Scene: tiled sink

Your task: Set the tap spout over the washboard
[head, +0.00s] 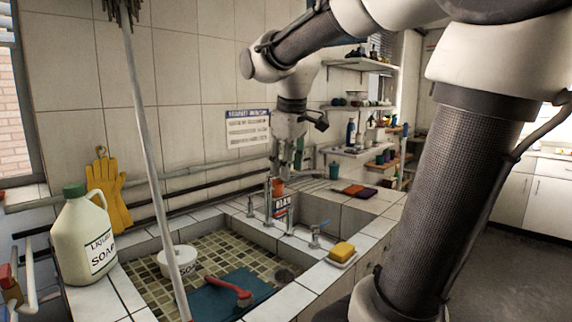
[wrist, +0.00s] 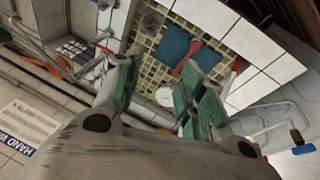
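The tap (head: 268,200) stands on the tiled ledge between the two basins, with valve handles nearby. Its spout's direction is hard to make out. A flat blue board (head: 212,303), which seems to be the washboard, lies in the near mosaic basin with a red brush (head: 230,289) on it. The board also shows in the wrist view (wrist: 174,44). My gripper (head: 289,172) hangs above and behind the tap, close to the wall. In the wrist view its green fingers (wrist: 162,62) are apart, with nothing clearly held between them.
A long pole (head: 147,130) slants up from the near basin. A white soap tub (head: 178,260) sits in that basin. A liquid soap jug (head: 82,240) stands left, a yellow sponge (head: 343,251) lies right. Pipes run along the wall.

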